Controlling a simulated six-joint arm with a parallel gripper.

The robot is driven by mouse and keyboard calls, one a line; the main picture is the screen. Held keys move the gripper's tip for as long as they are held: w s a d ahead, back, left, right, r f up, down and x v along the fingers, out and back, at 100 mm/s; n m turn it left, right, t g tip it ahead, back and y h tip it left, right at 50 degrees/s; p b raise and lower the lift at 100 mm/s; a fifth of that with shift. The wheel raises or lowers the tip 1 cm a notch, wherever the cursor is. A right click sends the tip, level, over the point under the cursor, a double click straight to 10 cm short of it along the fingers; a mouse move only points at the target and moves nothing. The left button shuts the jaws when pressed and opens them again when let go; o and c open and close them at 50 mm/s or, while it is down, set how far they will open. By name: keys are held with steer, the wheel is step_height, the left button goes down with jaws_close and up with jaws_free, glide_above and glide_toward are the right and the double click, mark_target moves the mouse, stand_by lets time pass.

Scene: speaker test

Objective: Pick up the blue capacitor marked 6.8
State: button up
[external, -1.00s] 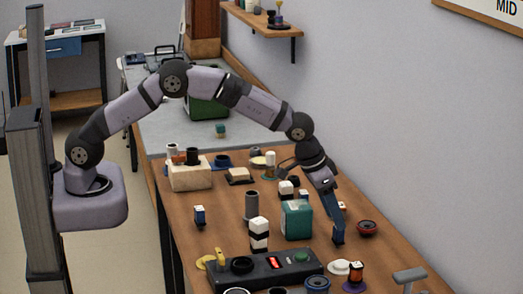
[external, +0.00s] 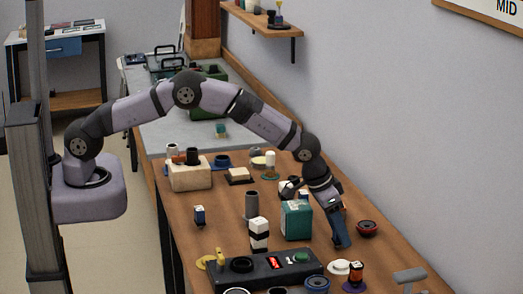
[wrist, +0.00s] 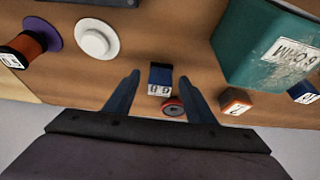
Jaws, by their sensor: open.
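In the wrist view, the blue capacitor (wrist: 160,75) stands on the wooden table between my two fingers. It has a white face with dark digits that look like 6.8, seen upside down. My gripper (wrist: 160,80) is open, with one finger on each side of the capacitor and a visible gap to each. In the external view, my gripper (external: 342,242) points down close to the table, right of the teal box (external: 296,220). It hides the capacitor there.
The teal box (wrist: 262,45), a small orange part (wrist: 236,101) and another blue part (wrist: 303,93) are to the right. A white disc (wrist: 96,39) and an orange spool (wrist: 25,47) are left. A black control box (external: 265,268) stands in front.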

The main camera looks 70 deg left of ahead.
steer(key=shift+c, duration=0.6)
steer(key=c, duration=1)
steer(key=shift+c, duration=0.2)
steer(key=shift+r, duration=0.15)
step_height(320, 180, up, 10)
steer(key=shift+f+b, duration=0.1)
steer(key=shift+b, duration=1.05)
